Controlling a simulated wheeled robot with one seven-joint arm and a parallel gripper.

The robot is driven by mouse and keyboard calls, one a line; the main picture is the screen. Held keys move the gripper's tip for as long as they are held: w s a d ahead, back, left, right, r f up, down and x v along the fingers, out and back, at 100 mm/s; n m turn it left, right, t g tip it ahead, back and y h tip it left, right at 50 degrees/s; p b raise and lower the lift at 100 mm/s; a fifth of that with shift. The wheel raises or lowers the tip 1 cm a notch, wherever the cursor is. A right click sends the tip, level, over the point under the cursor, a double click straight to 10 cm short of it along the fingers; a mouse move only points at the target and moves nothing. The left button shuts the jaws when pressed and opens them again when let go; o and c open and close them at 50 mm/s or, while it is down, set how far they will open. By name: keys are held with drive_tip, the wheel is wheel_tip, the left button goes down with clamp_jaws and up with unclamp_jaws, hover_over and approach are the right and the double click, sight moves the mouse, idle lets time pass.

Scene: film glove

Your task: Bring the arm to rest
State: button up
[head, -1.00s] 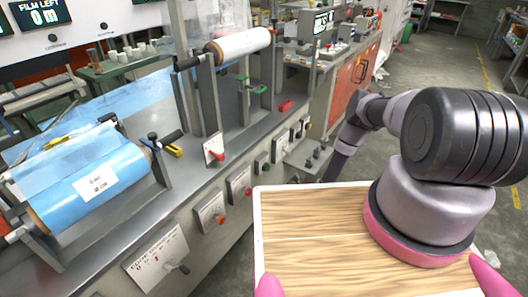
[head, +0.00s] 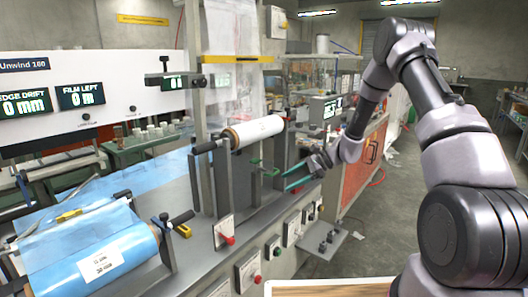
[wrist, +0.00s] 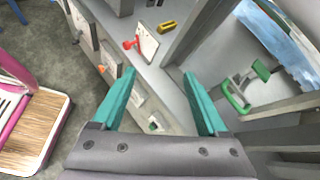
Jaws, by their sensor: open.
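My gripper (head: 286,181) is at the end of my outstretched arm, beside the front of the film machine (head: 205,226) in the head view. Its two teal fingers are apart with nothing between them. In the wrist view my gripper (wrist: 158,76) shows the same open fingers above the machine's front edge. A green clamp (wrist: 238,96) lies to the right of the fingers there, apart from them. In the head view the green clamp (head: 266,170) is just left of the fingertips.
A white roll (head: 257,131) sits on the machine's stand and a blue film roll (head: 105,255) lies nearer, at left. A red-knobbed control plate (head: 224,232) is on the machine's front. An orange cabinet (head: 355,158) stands behind my gripper. Open floor lies to the right.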

drive_tip(key=s+d+r+n+h, duration=0.2)
drive_tip(key=s+r, duration=0.2)
drive_tip(key=r, duration=0.4)
drive_tip(key=s+d+r+n+t+h, duration=0.1)
drive_tip(key=s+d+r+n, duration=0.2)
drive_tip(key=r, duration=0.5)
drive_tip(key=s+d+r+n+h, duration=0.1)
drive_tip(key=s+r+n+h, duration=0.1)
drive_tip(key=s+r, duration=0.5)
drive_tip(key=s+d+r+n+t+h, duration=0.2)
drive_tip(key=s+d+r+t, duration=0.1)
drive_tip(key=s, duration=0.5)
drive_tip(key=s+d+r+n+t+h, duration=0.1)
drive_tip(key=s+d+r+t+h, duration=0.1)
drive_tip(key=s+d+r, duration=0.4)
drive_tip(key=s+r, duration=0.2)
drive_tip(key=s, duration=0.1)
drive_tip(key=shift+r+n+t+h, duration=0.15)
drive_tip(key=shift+n+t+h, duration=0.15)
drive_tip(key=shift+n+t, duration=0.1)
